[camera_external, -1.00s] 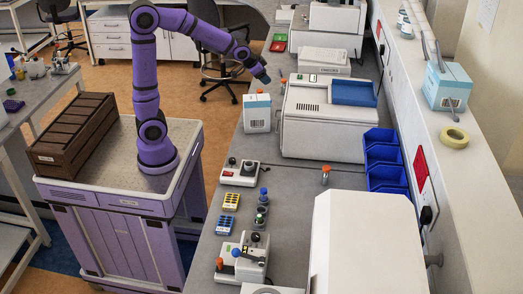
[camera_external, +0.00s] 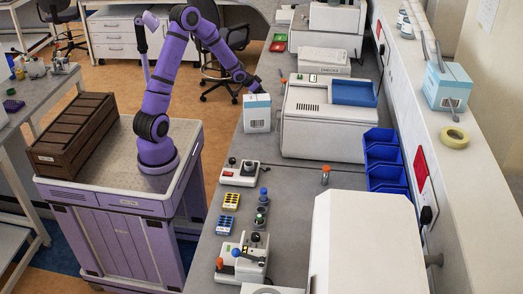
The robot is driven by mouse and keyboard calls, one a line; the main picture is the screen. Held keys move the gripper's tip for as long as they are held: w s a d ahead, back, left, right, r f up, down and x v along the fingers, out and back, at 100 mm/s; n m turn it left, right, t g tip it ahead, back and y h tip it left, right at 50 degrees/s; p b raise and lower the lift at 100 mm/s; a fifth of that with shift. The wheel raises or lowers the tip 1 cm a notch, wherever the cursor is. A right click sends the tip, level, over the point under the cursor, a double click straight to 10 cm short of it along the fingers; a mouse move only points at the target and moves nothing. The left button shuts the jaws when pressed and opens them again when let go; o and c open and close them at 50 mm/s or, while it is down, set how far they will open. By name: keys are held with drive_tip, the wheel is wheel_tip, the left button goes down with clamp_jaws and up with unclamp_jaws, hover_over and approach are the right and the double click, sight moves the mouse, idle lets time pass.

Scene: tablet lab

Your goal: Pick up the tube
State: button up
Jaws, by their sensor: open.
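My gripper (camera_external: 258,90) is at the end of my purple arm, low over the bench just behind the white and blue box (camera_external: 256,114). It is open; its fingers are small and partly hidden by the box. An orange cap that showed just above this box earlier is now hidden around my gripper, so I cannot tell whether the fingers are around a tube. Another orange-capped tube (camera_external: 326,174) stands on the bench nearer the camera. A small orange top (camera_external: 283,81) shows beside the white machine. Which tube is meant cannot be told.
The white machine with a blue lid (camera_external: 320,130) stands right of the box. Blue bins (camera_external: 385,165) line the wall side. Small devices and yellow and blue racks (camera_external: 231,201) sit at the near bench edge. The grey bench (camera_external: 285,180) is bare in the middle.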

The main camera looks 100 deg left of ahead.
drive_tip(key=shift+t+h, duration=0.3)
drive_tip(key=shift+t, duration=0.1)
drive_tip(key=x, duration=0.3)
drive_tip(key=s+f+x, duration=0.1)
drive_tip(key=x, duration=0.6)
drive_tip(key=shift+d+f, duration=0.15)
drive_tip(key=shift+f, duration=0.3)
drive_tip(key=c, duration=1)
